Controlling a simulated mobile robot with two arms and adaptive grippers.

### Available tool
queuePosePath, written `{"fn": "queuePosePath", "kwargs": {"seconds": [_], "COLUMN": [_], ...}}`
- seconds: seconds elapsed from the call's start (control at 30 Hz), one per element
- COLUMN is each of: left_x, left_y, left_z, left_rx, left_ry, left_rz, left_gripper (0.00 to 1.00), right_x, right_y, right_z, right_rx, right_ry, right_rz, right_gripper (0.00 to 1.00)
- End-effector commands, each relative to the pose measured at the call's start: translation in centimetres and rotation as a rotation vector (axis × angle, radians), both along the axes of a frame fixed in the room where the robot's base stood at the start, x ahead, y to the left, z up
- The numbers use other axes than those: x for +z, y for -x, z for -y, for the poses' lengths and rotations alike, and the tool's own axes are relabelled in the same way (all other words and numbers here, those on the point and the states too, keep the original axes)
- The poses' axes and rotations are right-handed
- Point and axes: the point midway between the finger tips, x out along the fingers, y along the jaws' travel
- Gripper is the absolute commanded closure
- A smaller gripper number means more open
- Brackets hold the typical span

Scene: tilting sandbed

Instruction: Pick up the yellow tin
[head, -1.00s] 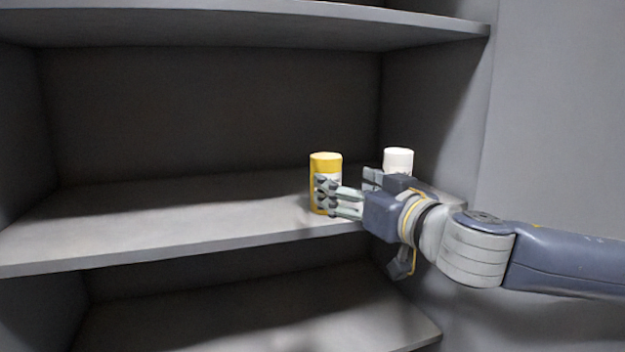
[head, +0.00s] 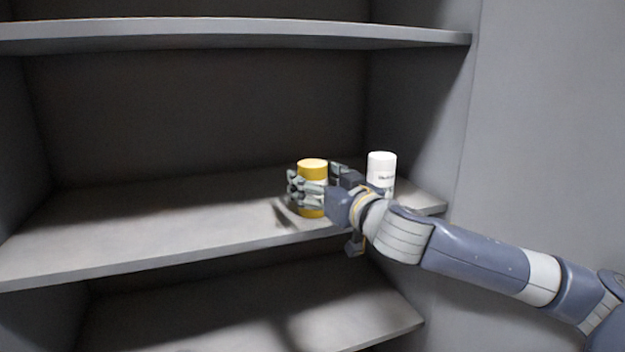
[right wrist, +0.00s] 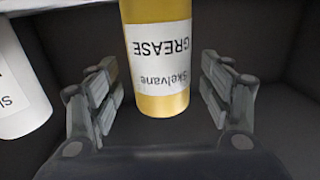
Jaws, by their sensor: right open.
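The yellow tin (head: 312,168) stands upright on the middle shelf, near its front edge. In the right wrist view the tin (right wrist: 158,100) has a white label reading "Skelvane GREASE". My right gripper (head: 312,190) is open around the tin, one finger on each side. In the right wrist view the fingers of the right gripper (right wrist: 160,92) flank the tin, with gaps showing on both sides. The lower front of the tin is partly hidden by a finger in the head view. My left gripper is not in view.
A white tin (head: 381,172) stands on the same shelf, right of and behind my gripper; it also shows in the right wrist view (right wrist: 18,85). The upper shelf (head: 240,36) hangs above. The middle shelf (head: 130,225) is bare to the left.

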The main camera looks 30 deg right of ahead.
Motion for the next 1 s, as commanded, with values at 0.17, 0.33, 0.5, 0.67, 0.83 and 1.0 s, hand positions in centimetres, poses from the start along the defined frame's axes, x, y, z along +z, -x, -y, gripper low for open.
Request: {"fn": "queuePosePath", "kwargs": {"seconds": [0.17, 0.33, 0.5, 0.67, 0.83, 1.0], "left_x": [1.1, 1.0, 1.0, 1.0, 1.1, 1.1], "left_y": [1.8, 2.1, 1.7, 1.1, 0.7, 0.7], "left_z": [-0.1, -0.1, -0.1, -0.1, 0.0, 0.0], "left_rx": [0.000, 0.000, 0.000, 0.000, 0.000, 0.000], "left_ry": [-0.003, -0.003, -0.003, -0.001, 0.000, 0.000], "left_rz": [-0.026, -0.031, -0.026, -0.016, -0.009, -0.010], "left_gripper": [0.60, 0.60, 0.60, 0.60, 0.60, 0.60], "right_x": [0.2, 0.0, 0.0, 0.0, 0.2, 0.3], "right_y": [-1.7, -2.0, -1.9, -1.9, -1.9, -1.9], "right_z": [0.1, 0.1, 0.1, 0.1, 0.1, 0.1], "right_rx": [0.001, 0.001, 0.001, 0.001, 0.001, 0.001], "right_ry": [-0.003, 0.000, 0.000, 0.000, 0.000, 0.000], "right_rz": [0.000, 0.001, 0.001, 0.000, 0.004, 0.004], "right_gripper": [0.27, 0.27, 0.43, 0.80, 0.87, 0.87]}}
